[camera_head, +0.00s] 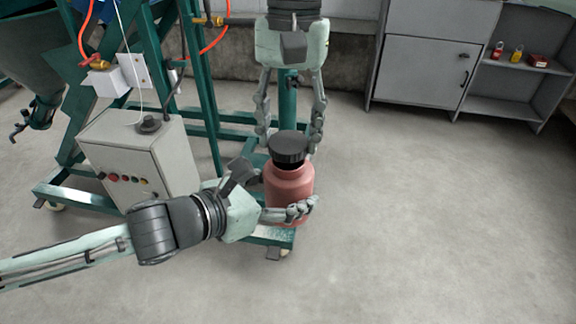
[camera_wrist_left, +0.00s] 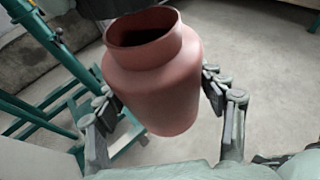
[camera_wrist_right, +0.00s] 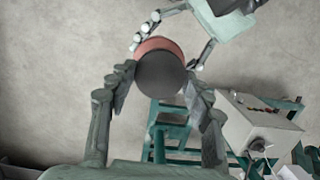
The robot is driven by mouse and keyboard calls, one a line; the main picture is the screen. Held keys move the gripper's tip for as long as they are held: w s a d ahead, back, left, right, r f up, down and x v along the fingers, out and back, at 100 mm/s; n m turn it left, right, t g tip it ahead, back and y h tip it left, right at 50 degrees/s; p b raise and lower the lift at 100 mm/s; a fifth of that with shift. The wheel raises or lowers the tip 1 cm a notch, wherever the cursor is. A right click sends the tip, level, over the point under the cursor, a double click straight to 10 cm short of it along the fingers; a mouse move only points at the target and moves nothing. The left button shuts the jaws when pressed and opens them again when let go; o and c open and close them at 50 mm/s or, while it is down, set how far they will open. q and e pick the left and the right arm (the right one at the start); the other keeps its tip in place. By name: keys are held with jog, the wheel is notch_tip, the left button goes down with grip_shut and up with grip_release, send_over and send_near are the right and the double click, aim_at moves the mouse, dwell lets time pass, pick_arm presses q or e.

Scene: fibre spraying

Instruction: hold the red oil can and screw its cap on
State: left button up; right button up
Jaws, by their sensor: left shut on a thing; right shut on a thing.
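The red oil can (camera_head: 290,187) is upright, held off the floor by my left gripper (camera_head: 298,210), which is shut around its body. In the left wrist view the can (camera_wrist_left: 155,85) shows its open, dark mouth, with a finger on each side. The black cap (camera_head: 287,146) is above the can's neck. My right gripper (camera_head: 289,140) points down from above and is shut on the cap. The right wrist view shows the cap (camera_wrist_right: 160,73) between the fingers, over the can. The left wrist view shows a dark shape above the mouth, apart from the rim.
A grey control box (camera_head: 140,160) with buttons and a green frame (camera_head: 200,90) stand at the left, close to my left arm. A grey cabinet (camera_head: 425,70) with shelves stands at the back right. The floor (camera_head: 430,220) at the right is clear.

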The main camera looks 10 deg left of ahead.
aim_at(286, 184)
pick_arm(q)
jog(key=shift+r, duration=0.1)
pick_arm(e)
jog(key=shift+f, duration=0.1)
jog(key=shift+f, duration=0.8)
jog(key=shift+f, duration=0.55)
